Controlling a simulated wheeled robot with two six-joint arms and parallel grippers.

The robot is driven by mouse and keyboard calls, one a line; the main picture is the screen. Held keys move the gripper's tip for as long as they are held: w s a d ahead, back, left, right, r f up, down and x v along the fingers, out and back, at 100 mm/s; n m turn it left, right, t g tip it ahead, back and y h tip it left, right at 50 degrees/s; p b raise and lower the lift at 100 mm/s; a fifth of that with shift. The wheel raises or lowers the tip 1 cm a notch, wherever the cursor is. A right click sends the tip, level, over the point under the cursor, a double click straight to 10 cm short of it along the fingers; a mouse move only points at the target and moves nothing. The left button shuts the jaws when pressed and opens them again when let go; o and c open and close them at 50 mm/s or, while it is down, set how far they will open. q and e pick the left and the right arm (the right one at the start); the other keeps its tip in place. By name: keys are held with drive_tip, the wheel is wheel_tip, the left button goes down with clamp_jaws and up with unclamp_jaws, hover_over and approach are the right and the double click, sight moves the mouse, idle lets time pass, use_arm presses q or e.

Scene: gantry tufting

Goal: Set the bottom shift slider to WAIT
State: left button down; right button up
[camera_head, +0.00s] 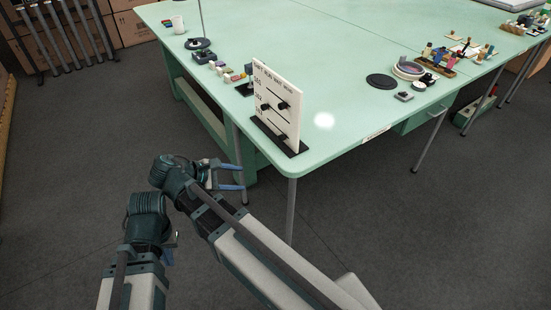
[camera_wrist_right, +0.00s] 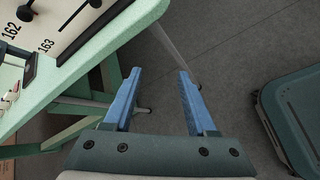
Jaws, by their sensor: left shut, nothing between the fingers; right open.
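The white shift board (camera_head: 277,100) stands upright in a black base at the table's near corner, with dark slots and black slider knobs. The bottom slider knob (camera_head: 282,138) sits right of the middle of its row. The column headings are too small to read surely. The board's lower part, marked 162 and 163, also shows in the right wrist view (camera_wrist_right: 66,22). My right gripper (camera_head: 238,177) is open and empty, below and left of the board, off the table edge; its blue fingers fill the right wrist view (camera_wrist_right: 160,78). My left gripper (camera_head: 172,247) is lower left, mostly hidden by its arm.
The green table (camera_head: 345,90) has its near edge and a leg close to my right gripper. Small blocks (camera_head: 228,73), a black disc (camera_head: 382,81) and a round dish (camera_head: 408,69) lie on it. A dark green case (camera_wrist_right: 295,115) stands at right in the wrist view.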

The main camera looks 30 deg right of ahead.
sight(279, 139)
drive_tip(key=w+d+r+n+h+b, duration=0.25)
drive_tip(key=w+n+h+b, duration=0.3)
drive_tip(key=h+b, duration=0.3)
use_arm(q)
wheel_tip(279, 139, down, 12)
drive_tip(key=shift+a+r+b, duration=0.15)
drive_tip(key=shift+r+b, duration=0.05)
drive_tip(key=shift+b, duration=0.1)
use_arm(e)
drive_tip(key=shift+y, duration=0.35)
drive_tip(key=d, duration=0.9)
drive_tip(key=w+d, duration=0.1)
drive_tip(key=d, duration=0.4)
drive_tip(key=shift+d+f, duration=0.2)
drive_tip(key=shift+d, duration=0.15)
clamp_jaws()
